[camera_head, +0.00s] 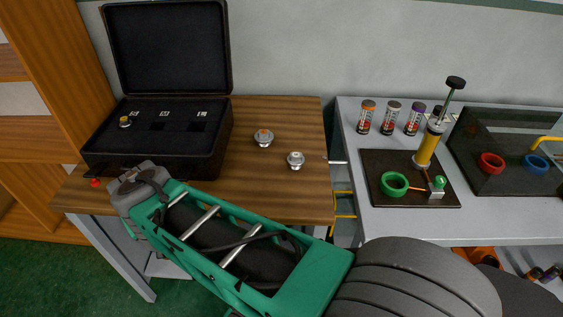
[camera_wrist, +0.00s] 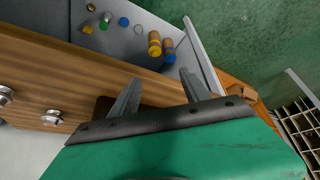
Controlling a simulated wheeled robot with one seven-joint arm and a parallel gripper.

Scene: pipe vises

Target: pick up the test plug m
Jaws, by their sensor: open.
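Two silver plugs lie on the wooden tabletop: one with an orange mark on top (camera_head: 263,138), and a paler-topped one (camera_head: 295,160) nearer the front right. A third plug with a yellow top (camera_head: 124,122) sits in the left place of the open black case. I cannot read which plug is m. In the wrist view two silver plugs show at the left, one (camera_wrist: 52,118) and another cut by the edge (camera_wrist: 5,95). My gripper (camera_wrist: 158,90) is open and empty beside the wooden table edge, apart from both plugs. Its fingertips do not show clearly in the head view.
The black case (camera_head: 222,140) stands at the table's left with its lid raised. The wooden tabletop (camera_head: 240,205) is bare around the plugs.

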